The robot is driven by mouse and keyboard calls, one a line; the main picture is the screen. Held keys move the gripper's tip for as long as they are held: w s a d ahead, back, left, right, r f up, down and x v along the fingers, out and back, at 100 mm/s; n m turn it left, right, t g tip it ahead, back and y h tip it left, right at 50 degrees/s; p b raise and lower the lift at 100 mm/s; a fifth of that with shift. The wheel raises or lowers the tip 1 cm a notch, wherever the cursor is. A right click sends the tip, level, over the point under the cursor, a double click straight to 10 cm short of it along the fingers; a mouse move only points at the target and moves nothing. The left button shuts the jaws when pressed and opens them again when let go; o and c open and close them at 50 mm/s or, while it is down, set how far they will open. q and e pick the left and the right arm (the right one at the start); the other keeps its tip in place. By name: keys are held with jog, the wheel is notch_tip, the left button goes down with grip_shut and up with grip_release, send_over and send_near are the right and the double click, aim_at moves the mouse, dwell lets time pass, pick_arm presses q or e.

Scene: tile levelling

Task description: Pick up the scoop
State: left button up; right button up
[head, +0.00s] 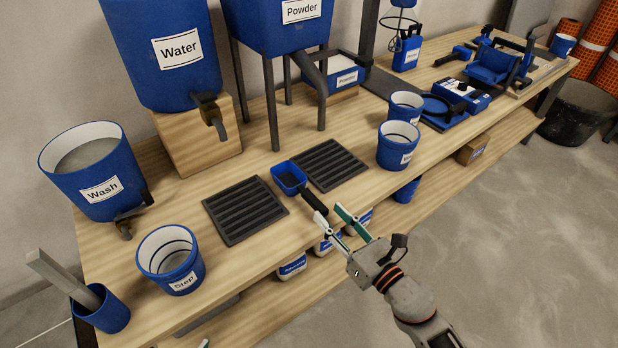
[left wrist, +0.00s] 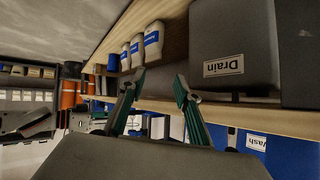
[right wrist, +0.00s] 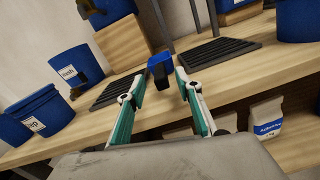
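The scoop (head: 290,178) has a small blue open-topped pan and a black handle (head: 314,203). It lies on the workbench between two black slotted grates, with its handle toward the front edge. My right gripper (head: 331,217) is open just in front of the handle's end, one finger to each side of it. In the right wrist view the scoop (right wrist: 160,65) shows ahead, between the spread fingertips (right wrist: 160,82). I cannot tell whether they touch it. My left gripper (left wrist: 159,83) is open and empty, low in front of the bench.
The left grate (head: 245,210) and right grate (head: 329,164) flank the scoop. A Water tank (head: 140,70), Powder hopper (head: 255,40) and its legs stand behind. A blue bucket (head: 392,158) is right; the Step bucket (head: 150,262) is left.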

aim_at(305, 191)
jog(key=shift+w+a+f+n, duration=0.15)
jog(key=shift+w+f+n, duration=0.1)
jog(key=shift+w+n, duration=0.25)
jog(key=shift+w+a+f+n, duration=0.1)
jog(key=shift+w+f+n, duration=0.15)
jog(key=shift+n, duration=0.35)
jog(key=x, duration=0.3)
jog(key=b+x, duration=0.1)
jog(key=x, duration=0.2)
jog(key=shift+a, duration=0.55)
jog(key=shift+w+a, duration=0.2)
jog(key=shift+w, duration=0.3)
jog(key=shift+r, duration=0.1)
jog(key=c, duration=1)
pick_arm(q)
jog(key=shift+w+d+r, duration=0.1)
jog(key=shift+w+d, duration=0.4)
jog(key=shift+d, duration=0.2)
